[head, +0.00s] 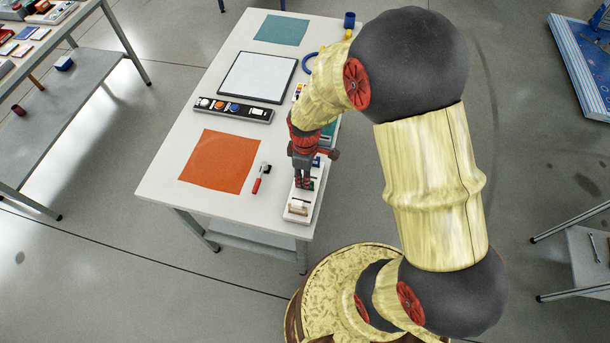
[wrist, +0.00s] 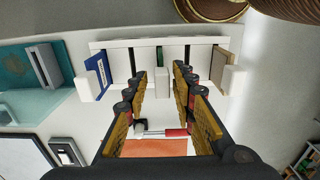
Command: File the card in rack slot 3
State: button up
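A white rack (wrist: 162,85) with several slots lies ahead of my gripper in the wrist view; its near end shows in the head view (head: 297,218). A blue card with a white label (wrist: 97,76) is at the rack's left end. A green piece (wrist: 159,56), perhaps a card, shows in the middle. A tan card (wrist: 218,68) is at the right end. My gripper (head: 304,184) points down at the rack. In the wrist view its fingers (wrist: 162,76) are apart, on either side of the rack's middle post, with no card seen between them. Slot numbers cannot be read.
The white table also holds an orange mat (head: 220,160), a red-handled tool (head: 259,182), a black strip with buttons (head: 234,109), a white framed board (head: 257,76) and a teal mat (head: 281,29). A teal holder (wrist: 35,95) stands left of the rack in the wrist view.

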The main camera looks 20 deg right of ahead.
jog(key=shift+o, duration=0.7)
jog(key=shift+r, duration=0.4)
notch_tip(320, 180, up, 11)
jog(key=shift+r, duration=0.1)
